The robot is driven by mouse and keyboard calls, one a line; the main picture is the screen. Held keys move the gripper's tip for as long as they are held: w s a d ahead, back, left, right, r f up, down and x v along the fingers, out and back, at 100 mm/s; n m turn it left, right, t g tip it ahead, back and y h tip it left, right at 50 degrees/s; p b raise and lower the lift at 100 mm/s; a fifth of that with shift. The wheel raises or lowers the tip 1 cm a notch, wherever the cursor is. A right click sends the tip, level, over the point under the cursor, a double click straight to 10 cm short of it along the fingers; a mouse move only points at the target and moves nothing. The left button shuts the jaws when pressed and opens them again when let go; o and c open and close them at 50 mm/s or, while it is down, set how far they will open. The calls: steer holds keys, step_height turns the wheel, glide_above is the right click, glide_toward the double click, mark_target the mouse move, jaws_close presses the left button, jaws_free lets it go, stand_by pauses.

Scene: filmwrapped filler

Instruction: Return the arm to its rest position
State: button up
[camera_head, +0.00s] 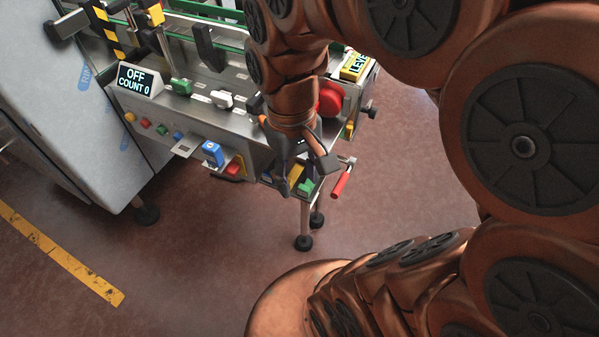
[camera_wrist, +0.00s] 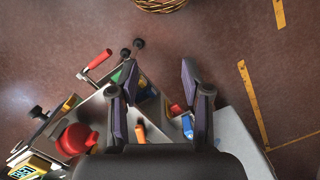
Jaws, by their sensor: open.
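My copper-coloured arm fills the right side of the head view and reaches out over the front of a machine (camera_head: 262,130). My gripper (camera_head: 305,178) hangs over the machine's front edge, with its fingers pointing down. In the wrist view my gripper (camera_wrist: 158,72) has its dark fingers spread apart, with nothing held between them. Below the fingers are the machine's front panel, an orange piece (camera_wrist: 140,133) and a blue part (camera_wrist: 188,126). The gripper hides part of the panel in the head view.
A red mushroom button (camera_head: 331,99), a red-handled crank (camera_head: 341,183) and a green block (camera_head: 305,187) are close to the gripper. A display (camera_head: 137,79) reads "OFF COUNT 0". A wicker basket (camera_wrist: 160,4) stands on the floor. The floor in front is open.

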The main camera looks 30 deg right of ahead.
stand_by(0.3)
steer(key=s+a+f, duration=0.1)
steer(key=s+f, duration=0.3)
steer(key=s, duration=0.2)
steer(key=shift+s+a, duration=0.25)
steer(key=shift+a, duration=0.1)
steer(key=shift+f, duration=0.1)
stand_by(0.4)
